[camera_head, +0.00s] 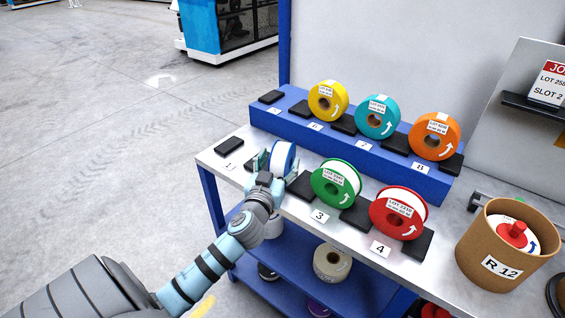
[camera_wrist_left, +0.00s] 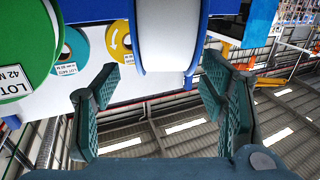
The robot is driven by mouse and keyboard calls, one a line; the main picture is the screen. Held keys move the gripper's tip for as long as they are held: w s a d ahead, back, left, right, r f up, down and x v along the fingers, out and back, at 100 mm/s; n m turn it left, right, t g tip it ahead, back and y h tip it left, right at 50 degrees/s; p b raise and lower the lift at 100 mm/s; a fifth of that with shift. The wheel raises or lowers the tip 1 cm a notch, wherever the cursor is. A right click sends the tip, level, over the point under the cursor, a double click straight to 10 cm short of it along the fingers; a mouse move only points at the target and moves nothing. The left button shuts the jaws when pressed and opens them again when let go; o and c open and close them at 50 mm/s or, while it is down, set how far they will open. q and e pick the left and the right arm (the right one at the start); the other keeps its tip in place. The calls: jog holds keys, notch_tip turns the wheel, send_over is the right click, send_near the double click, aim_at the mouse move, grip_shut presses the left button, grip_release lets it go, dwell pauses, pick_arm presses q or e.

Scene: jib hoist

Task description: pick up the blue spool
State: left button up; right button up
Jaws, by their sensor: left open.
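The blue spool (camera_head: 283,155), white-wound with blue flanges, stands on the front shelf between black blocks, left of the green spool. My left gripper (camera_head: 274,165) reaches it from the front, partly covering it. In the left wrist view, the spool's white winding (camera_wrist_left: 168,38) lies ahead of my left gripper (camera_wrist_left: 162,75), whose two fingers are spread open. The spool is just beyond or between the fingertips; I cannot tell whether they touch it. My right gripper is not in view.
The green spool (camera_head: 336,184) and red spool (camera_head: 398,212) stand to the right. Yellow (camera_head: 328,101), teal (camera_head: 377,117) and orange (camera_head: 435,136) spools stand on the raised blue step behind. A brown drum (camera_head: 480,250) stands at the right. Floor at left is clear.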

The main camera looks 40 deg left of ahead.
aim_at(279, 153)
pick_arm(q)
jog(key=x, duration=0.3)
jog(key=r+x, duration=0.1)
jog(key=x, duration=0.1)
jog(key=shift+w+a+p, duration=0.2)
jog(key=shift+a+p, duration=0.2)
jog(key=shift+w+f, duration=0.15)
grip_shut()
